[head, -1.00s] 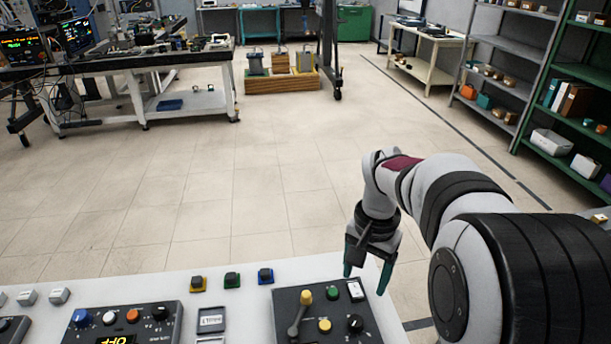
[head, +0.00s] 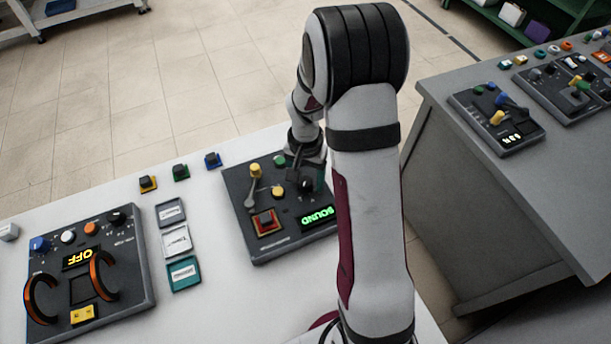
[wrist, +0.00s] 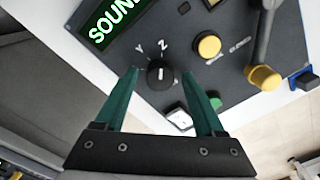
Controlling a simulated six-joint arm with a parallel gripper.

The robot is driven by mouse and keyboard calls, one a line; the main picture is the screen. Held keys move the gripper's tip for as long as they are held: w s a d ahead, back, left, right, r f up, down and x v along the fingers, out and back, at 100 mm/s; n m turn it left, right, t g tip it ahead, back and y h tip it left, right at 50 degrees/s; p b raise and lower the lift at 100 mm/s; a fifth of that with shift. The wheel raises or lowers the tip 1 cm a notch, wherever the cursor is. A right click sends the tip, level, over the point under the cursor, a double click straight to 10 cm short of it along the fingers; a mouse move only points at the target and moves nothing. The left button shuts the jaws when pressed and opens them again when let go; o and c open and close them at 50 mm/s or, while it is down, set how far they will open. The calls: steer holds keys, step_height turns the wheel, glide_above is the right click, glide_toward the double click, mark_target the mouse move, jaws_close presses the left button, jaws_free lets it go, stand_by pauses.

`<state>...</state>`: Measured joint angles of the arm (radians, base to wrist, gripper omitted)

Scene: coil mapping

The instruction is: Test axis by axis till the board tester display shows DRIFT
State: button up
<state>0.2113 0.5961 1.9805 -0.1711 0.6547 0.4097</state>
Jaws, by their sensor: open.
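The board tester (head: 240,213) is a dark panel on the white bench. Its display (head: 317,216) shows SOUND in green; part of it also shows in the wrist view (wrist: 113,22). A black selector knob (wrist: 160,75) has Y and Z labels beside it, and its white mark appears to point toward Z. My gripper (wrist: 160,72) is open, with a green finger on either side of the knob; I cannot tell whether they touch it. The panel also has a yellow button (wrist: 208,46), a green button (wrist: 215,103) and a yellow-tipped lever (wrist: 264,77).
Blue, green and yellow buttons line the bench's back. A grey bench (head: 470,180) with more panels stands right, across a gap.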

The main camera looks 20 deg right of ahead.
steer(key=shift+c, duration=0.3)
jaws_close()
steer(key=shift+n, duration=0.3)
steer(key=n, duration=0.4)
steer(key=shift+n, duration=2)
steer(key=shift+o, duration=0.3)
jaws_free()
